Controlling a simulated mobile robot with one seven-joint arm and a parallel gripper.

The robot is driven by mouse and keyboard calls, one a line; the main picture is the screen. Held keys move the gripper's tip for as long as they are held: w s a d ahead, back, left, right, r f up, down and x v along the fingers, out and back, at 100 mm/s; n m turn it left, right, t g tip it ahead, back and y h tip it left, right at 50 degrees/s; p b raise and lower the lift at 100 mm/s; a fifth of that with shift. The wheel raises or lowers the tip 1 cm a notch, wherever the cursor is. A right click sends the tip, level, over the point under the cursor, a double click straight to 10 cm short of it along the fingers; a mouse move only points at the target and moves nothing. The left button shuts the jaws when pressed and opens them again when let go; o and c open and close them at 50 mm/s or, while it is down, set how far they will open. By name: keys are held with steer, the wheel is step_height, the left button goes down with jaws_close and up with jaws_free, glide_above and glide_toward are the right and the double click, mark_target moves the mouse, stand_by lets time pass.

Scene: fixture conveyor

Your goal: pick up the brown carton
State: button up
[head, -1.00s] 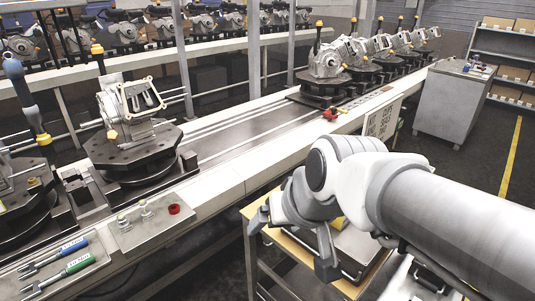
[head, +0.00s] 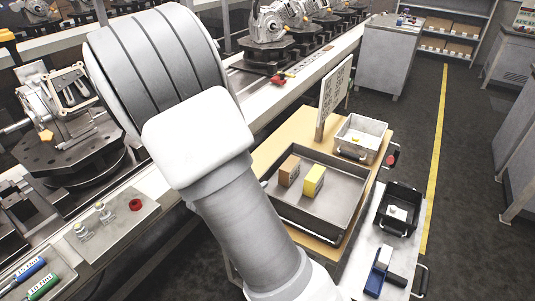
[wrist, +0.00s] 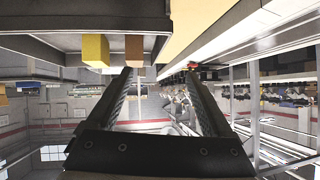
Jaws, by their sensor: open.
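The brown carton (head: 288,170) stands upright in a grey tray (head: 334,243) on a wooden-topped table, just left of a yellow carton (head: 313,181). In the wrist view, which looks upside down, the brown carton (wrist: 134,48) shows near the tip of the left finger, with the yellow carton (wrist: 96,50) to its left. My gripper (wrist: 158,73) is open, with nothing between its fingers. I cannot tell its distance from the carton. In the head view my arm hides the gripper.
A small light bin (head: 372,132) and a sign (head: 336,92) stand behind the tray. A black bin (head: 398,227) and a blue-and-white item (head: 378,272) are to its right. The conveyor with fixtures (head: 270,55) runs along the left. The floor (head: 485,130) to the right is open.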

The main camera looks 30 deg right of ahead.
steer(key=s+d+h, duration=0.2)
steer(key=d+h, duration=0.1)
steer(key=b, duration=0.1)
glide_toward(290, 163)
steer(key=shift+m+g, duration=0.3)
steer(key=shift+m, duration=0.1)
steer(key=x, duration=0.4)
steer(key=shift+f, duration=0.4)
steer(key=shift+r+x, duration=0.2)
steer(key=shift+x, duration=1.3)
steer(key=shift+r+x, duration=0.2)
steer(key=shift+x, duration=1.25)
steer(key=shift+w, duration=0.2)
steer(key=shift+c, duration=0.3)
jaws_close()
